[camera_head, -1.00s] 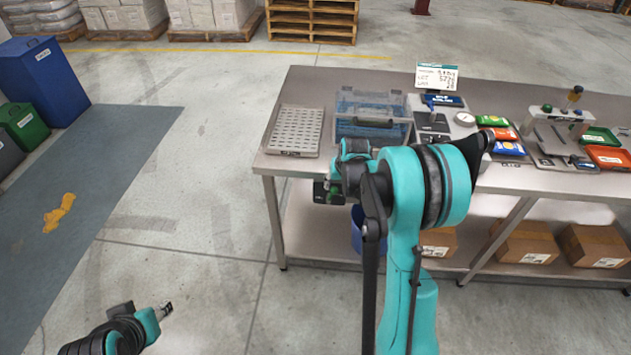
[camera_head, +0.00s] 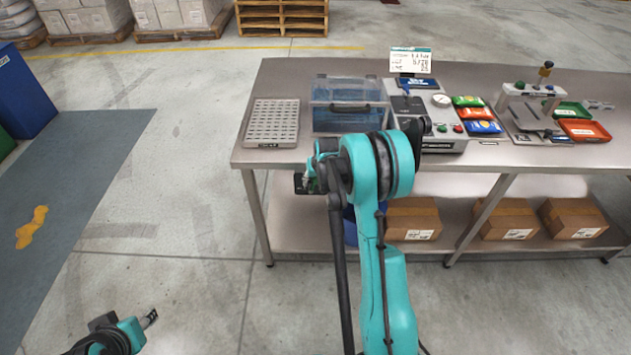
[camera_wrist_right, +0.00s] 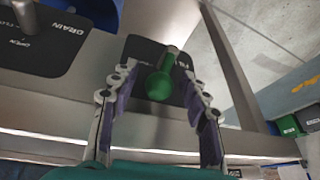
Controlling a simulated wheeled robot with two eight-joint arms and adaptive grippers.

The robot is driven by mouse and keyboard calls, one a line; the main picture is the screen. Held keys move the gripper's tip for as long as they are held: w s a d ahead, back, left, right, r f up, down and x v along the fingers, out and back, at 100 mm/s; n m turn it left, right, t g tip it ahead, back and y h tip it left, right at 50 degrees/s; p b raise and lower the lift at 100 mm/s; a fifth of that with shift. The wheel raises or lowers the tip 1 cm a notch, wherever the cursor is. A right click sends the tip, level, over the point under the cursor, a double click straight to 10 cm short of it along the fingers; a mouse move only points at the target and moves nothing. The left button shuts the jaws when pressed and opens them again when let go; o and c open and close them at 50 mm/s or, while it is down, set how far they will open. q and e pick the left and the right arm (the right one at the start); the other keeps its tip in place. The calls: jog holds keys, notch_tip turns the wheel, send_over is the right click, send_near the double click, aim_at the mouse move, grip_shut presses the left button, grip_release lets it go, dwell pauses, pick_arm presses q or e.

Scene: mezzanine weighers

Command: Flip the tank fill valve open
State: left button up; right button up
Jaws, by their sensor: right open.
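A clear tank of blue water (camera_head: 350,112) stands on the steel bench. In the right wrist view, a valve with a green knob (camera_wrist_right: 159,86) sits on a black plate (camera_wrist_right: 140,47); the plate's lettering is mostly hidden. My right gripper (camera_wrist_right: 158,72) is open, its fingers on either side of the green knob, with no clear contact. A second black plate (camera_wrist_right: 45,62), marked DRAIN and OPEN, carries a grey lever (camera_wrist_right: 25,18) to the left. In the head view my right arm hides the valve. My left gripper (camera_head: 149,318) is low at left, too small to judge.
A perforated tray (camera_head: 272,122) lies left of the tank. Right of it are a scale (camera_head: 443,140), coloured packets (camera_head: 478,113) and green and orange trays (camera_head: 585,130). Boxes (camera_head: 412,217) stand on the lower shelf.

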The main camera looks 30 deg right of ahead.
grip_shut()
jog(key=shift+w+a+r+g+h, duration=0.1)
jog(key=shift+w+a+g+h, duration=0.2)
jog(key=shift+a+g+h, duration=0.3)
jog(key=shift+w+a+n+g+h, duration=0.2)
jog(key=shift+n+g+h, duration=0.1)
jog(key=shift+h, duration=0.5)
grip_release()
jog(key=shift+r, duration=0.1)
jog(key=v, duration=1.2)
